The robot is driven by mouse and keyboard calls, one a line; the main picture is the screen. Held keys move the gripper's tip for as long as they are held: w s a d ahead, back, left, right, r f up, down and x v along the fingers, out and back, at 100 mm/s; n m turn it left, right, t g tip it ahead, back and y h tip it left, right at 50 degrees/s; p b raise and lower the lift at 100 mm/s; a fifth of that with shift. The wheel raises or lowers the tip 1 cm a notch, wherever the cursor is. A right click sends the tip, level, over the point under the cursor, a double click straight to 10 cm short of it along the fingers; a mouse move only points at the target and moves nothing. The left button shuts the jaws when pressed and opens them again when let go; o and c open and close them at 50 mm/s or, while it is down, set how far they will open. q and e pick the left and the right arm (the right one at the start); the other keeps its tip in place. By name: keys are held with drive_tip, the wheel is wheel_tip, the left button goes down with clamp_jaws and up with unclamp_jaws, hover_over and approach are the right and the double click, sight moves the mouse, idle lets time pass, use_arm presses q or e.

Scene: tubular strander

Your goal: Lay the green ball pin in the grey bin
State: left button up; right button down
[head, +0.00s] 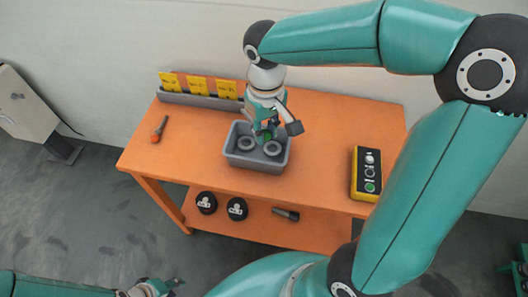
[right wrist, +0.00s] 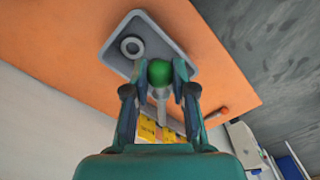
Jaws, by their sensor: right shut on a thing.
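The green ball pin has a green ball (right wrist: 160,73) and a grey shank (right wrist: 161,103). In the right wrist view it sits between the fingers of my right gripper (right wrist: 159,88), which is shut on it. In the head view, my right gripper (head: 270,126) is over the grey bin (head: 257,164), with the green ball (head: 267,135) showing within the bin's outline. I cannot tell how high the pin is above the bin floor. The bin also shows in the right wrist view (right wrist: 172,30). My left gripper (head: 170,286) is at the bottom left, away from the bench; its jaw state is unclear.
An orange-ended pin (head: 157,133) lies at left. Yellow cards (head: 197,86) stand behind. A yellow-black button box (head: 367,173) is at right. Black parts (head: 237,209) lie on the lower shelf.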

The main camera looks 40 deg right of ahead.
wheel_tip(320, 180, down, 10)
idle(0.5)
drive_tip(key=shift+f+b, duration=0.55)
drive_tip(key=shift+b, duration=0.15)
drive_tip(key=c, duration=1)
unclamp_jaws()
drive_tip(key=shift+o, duration=0.2)
drive_tip(key=shift+r, duration=0.1)
